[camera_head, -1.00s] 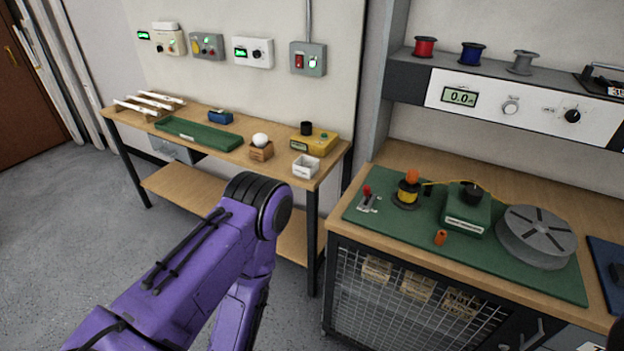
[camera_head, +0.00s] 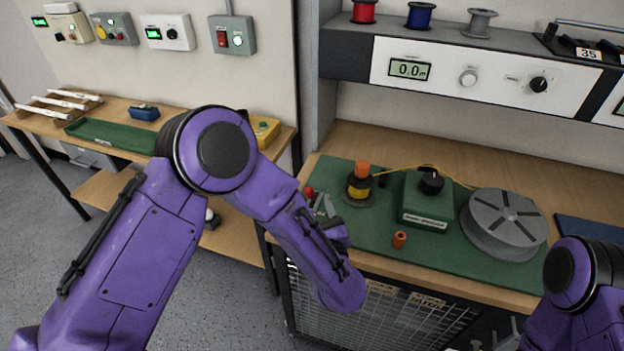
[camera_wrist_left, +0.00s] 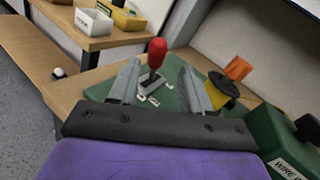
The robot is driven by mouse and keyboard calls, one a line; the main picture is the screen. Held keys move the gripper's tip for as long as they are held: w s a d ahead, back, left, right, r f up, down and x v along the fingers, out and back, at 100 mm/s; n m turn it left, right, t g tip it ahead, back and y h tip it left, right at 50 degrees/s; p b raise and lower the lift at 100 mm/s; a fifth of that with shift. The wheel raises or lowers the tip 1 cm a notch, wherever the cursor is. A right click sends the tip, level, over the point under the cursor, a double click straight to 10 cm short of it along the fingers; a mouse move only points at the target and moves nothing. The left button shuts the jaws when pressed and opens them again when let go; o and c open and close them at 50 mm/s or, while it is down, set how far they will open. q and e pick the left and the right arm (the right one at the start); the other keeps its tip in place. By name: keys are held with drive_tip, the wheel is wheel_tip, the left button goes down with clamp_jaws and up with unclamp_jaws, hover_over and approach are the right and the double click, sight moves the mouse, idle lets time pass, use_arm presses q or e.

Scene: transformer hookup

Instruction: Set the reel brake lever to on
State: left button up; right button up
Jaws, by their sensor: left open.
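The reel brake lever (camera_head: 308,191) has a red knob and stands at the left end of the green mat (camera_head: 345,230). In the left wrist view the lever (camera_wrist_left: 154,56) stands nearly upright on a small metal base with pale labels I cannot read. My left gripper (camera_head: 322,205) is at the lever, partly hidden by its own wrist in the head view. In the left wrist view my left gripper (camera_wrist_left: 160,82) is open, with the lever showing between its two fingers; I see no clear contact. My right gripper is out of view; only the right arm shows.
A yellow spool (camera_head: 359,186) stands right of the lever, close to the right finger in the wrist view. Beyond are a green box (camera_head: 426,205), an orange cylinder (camera_head: 399,239) and a grey reel (camera_head: 502,222). A white ball (camera_wrist_left: 58,73) lies low by the left bench.

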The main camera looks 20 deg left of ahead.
sight(310, 195)
use_arm(q)
drive_tip(key=shift+w+a+r+p, duration=0.3)
drive_tip(key=shift+w+a, duration=0.25)
drive_tip(key=shift+a, duration=0.05)
drive_tip(key=shift+w+a+r+p, duration=0.3)
drive_tip(key=shift+w+a, duration=0.25)
drive_tip(key=x, duration=0.2)
drive_tip(key=f+x, duration=0.1)
drive_tip(key=x, duration=0.1)
drive_tip(key=shift+w+p, duration=0.4)
drive_tip(key=shift+s+r, duration=0.15)
drive_tip(key=shift+s, duration=0.05)
clamp_jaws()
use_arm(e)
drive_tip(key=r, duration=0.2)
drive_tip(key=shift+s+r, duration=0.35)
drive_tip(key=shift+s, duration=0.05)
